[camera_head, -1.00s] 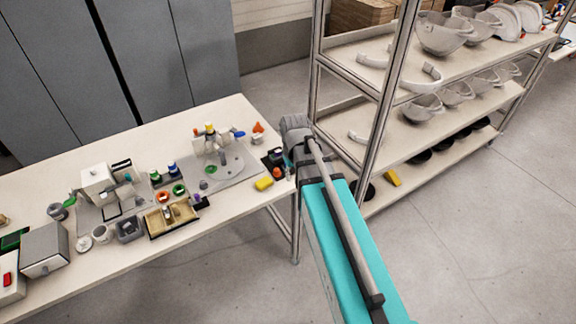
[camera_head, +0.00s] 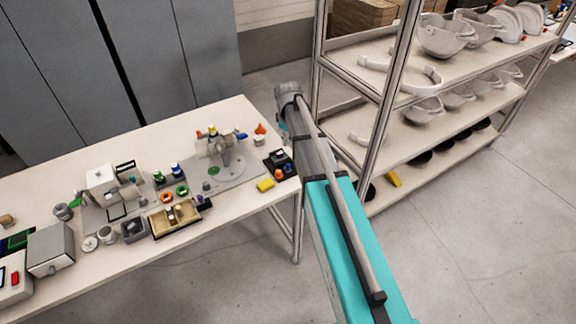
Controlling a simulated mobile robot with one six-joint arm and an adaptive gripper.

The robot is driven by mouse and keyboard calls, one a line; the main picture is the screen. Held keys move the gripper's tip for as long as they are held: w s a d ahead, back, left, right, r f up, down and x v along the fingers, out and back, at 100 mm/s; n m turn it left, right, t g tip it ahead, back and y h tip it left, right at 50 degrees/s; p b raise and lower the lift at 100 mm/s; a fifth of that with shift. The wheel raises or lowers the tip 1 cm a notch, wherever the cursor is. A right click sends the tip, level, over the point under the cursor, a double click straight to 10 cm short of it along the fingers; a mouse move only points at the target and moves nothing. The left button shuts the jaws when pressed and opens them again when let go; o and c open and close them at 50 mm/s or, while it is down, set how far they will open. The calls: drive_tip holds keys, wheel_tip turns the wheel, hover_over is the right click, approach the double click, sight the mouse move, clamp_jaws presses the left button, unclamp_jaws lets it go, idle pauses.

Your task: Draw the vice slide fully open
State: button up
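A small grey mechanism with a yellow-topped part and a blue part (camera_head: 215,143) stands on a grey plate (camera_head: 238,172) at the right end of the workbench. A white block-like device (camera_head: 102,183) stands on another grey plate at the middle left. I cannot tell at this size which of them has the vice slide, or how far any slide is open. My teal and grey arm reaches up from the bottom right and ends in a grey joint beside the bench's right end. My gripper cannot be made out beyond that joint.
A metal shelf rack (camera_head: 385,120) with helmet shells stands close to my arm's right. Grey cabinets stand behind the bench.

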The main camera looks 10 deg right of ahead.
sight(288, 164)
drive_tip(key=shift+f, duration=0.15)
wheel_tip(288, 164, down, 14)
drive_tip(key=b, duration=1.3)
drive_tip(key=shift+r+b, duration=0.25)
drive_tip(key=shift+b, duration=0.05)
clamp_jaws()
